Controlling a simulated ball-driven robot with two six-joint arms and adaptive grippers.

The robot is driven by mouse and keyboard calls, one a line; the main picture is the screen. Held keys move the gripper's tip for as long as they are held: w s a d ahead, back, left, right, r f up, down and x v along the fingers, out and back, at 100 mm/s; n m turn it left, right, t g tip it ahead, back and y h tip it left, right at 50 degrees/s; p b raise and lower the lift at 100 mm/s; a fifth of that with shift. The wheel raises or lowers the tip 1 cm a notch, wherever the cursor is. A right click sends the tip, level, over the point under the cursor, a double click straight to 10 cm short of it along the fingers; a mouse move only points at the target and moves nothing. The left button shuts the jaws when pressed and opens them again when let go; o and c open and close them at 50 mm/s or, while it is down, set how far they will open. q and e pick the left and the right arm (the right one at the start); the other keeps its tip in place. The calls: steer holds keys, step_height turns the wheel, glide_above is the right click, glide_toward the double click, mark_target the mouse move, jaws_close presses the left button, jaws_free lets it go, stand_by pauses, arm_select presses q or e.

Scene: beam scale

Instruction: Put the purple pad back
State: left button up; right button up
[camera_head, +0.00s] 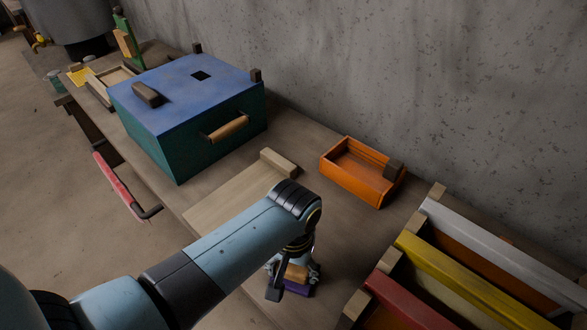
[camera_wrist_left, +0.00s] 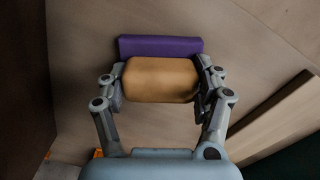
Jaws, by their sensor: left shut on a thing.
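The purple pad (camera_head: 299,289) is low in the middle of the head view, mostly hidden by my left arm and gripper. Its tan wooden handle (camera_wrist_left: 160,80) shows clearly in the left wrist view, with the purple edge (camera_wrist_left: 160,46) beyond it. My left gripper (camera_head: 293,274) points down and is shut on the handle, one finger at each end. The pad is over the bench near its front edge; I cannot tell whether it touches the bench. My right gripper is not in view.
A pale board (camera_head: 226,203) with a raised end block lies left of the gripper. A teal box with a blue lid (camera_head: 190,95) stands behind it. An orange tray (camera_head: 345,182) is near the wall. Red, yellow (camera_head: 470,272) and white slats stand at the right.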

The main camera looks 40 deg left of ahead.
mark_target(293, 267)
arm_select(q)
steer(key=shift+f, duration=0.15)
steer(key=o, duration=1.2)
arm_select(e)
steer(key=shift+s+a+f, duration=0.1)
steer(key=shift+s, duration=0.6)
arm_select(q)
steer(key=shift+r, duration=0.55)
step_height(293, 267, up, 11)
steer(key=shift+r+p, duration=0.15)
steer(key=shift+p, duration=0.6)
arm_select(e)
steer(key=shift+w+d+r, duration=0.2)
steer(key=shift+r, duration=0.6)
arm_select(q)
steer(key=shift+s, duration=0.1)
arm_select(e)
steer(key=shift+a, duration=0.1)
